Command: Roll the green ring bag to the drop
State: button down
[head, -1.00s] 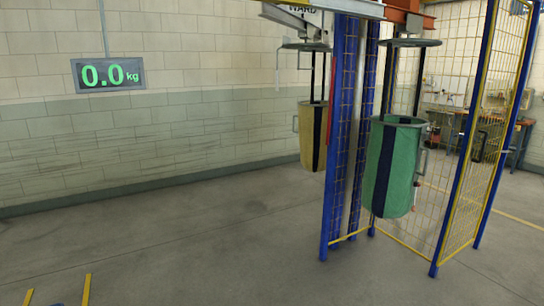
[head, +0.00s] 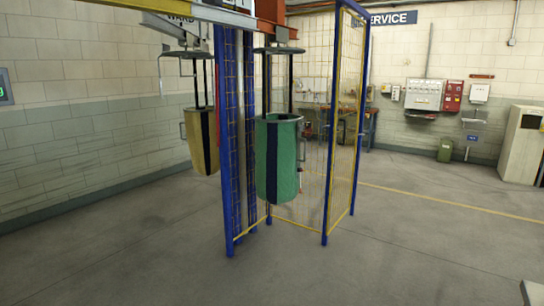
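The green ring bag (head: 290,160) hangs upright in the head view, near the middle. It has a dark vertical stripe and a metal ring at its rim. Dark straps run from it up to a round plate (head: 279,51) under an orange-red beam (head: 269,14). A loop handle shows on its right side. My gripper is not in view. The drop cannot be made out in this view.
A blue post (head: 224,150) stands between the two bags. A mesh panel (head: 345,110) stands right of the green bag. The grey floor in front is open.

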aim_at(277, 144)
jog(key=z, duration=0.1)
jog(key=i, duration=3.25)
jog(key=i+l+u, duration=0.15)
jog(key=i, duration=1.2)
jog(key=l+u, duration=0.05)
